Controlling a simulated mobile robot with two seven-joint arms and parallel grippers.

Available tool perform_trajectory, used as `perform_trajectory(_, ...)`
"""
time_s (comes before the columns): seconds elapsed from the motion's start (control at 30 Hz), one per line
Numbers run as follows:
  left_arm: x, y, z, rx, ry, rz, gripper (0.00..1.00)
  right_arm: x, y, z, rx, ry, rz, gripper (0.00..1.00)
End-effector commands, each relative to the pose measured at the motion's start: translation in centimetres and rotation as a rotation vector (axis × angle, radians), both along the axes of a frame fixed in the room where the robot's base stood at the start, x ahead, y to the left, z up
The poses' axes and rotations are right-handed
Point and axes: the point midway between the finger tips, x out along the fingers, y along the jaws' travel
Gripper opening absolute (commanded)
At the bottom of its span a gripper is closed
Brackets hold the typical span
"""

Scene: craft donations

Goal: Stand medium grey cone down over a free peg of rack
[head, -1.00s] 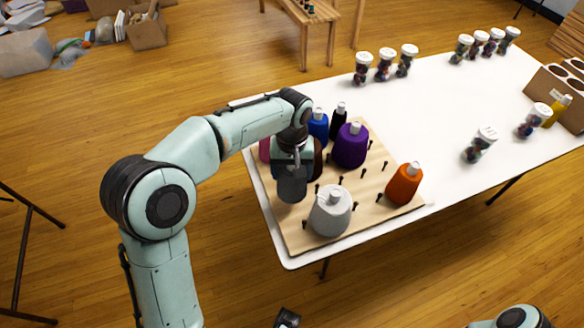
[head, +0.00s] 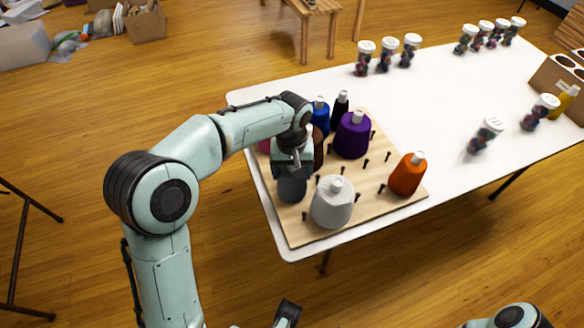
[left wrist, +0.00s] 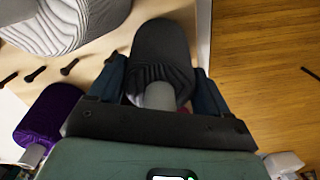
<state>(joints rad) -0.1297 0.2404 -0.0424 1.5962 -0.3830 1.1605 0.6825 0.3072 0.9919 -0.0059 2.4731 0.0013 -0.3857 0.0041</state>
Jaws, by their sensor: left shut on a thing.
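My left gripper (head: 292,172) is shut on the medium grey cone (head: 291,189), upright with its wide end down at the left part of the rack (head: 298,236). In the left wrist view the cone (left wrist: 163,50) sits between the two fingers (left wrist: 160,95), its pale tip toward the palm. Its base hides any peg below, so I cannot tell whether it is around one or touching the board. The rack is a pale wooden board with dark pegs, several bare, such as one bare peg (head: 365,162). A dark gripper-like part, probably my right gripper (head: 287,314), shows at the bottom edge.
A light grey cone (head: 332,204) stands close right of the held cone. Purple (head: 352,136), orange (head: 407,175), blue (head: 320,117) and black (head: 340,112) cones also stand on the rack. Lidded jars (head: 387,53) and a carton (head: 562,84) occupy the white table (head: 440,110), whose middle is clear.

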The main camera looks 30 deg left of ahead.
Motion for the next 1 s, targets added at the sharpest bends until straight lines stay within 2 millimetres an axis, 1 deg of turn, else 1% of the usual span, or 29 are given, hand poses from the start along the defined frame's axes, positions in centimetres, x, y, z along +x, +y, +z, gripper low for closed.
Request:
perform_trajectory(0.37,0.03,-0.01,0.02,0.0,-0.001,0.0,0.41,0.0,0.01,0.01,0.0,0.0,0.0,1.0)
perform_trajectory(0.7,0.01,0.0,-0.47,0.0,0.0,0.0,0.41,-0.02,0.0,-0.16,0.0,0.0,0.0,1.0)
perform_trajectory(0.73,0.01,0.0,-0.48,0.0,0.0,0.0,0.81,-0.02,0.0,-0.16,0.0,0.0,0.0,1.0)
perform_trajectory(0.8,0.01,0.0,-0.45,0.0,-0.001,0.0,1.0,-0.01,0.0,-0.14,0.0,0.0,0.0,1.0)
perform_trajectory(1.0,0.0,0.0,-0.49,0.0,0.0,0.0,1.0,-0.01,0.0,-0.14,0.0,0.0,0.0,1.0)
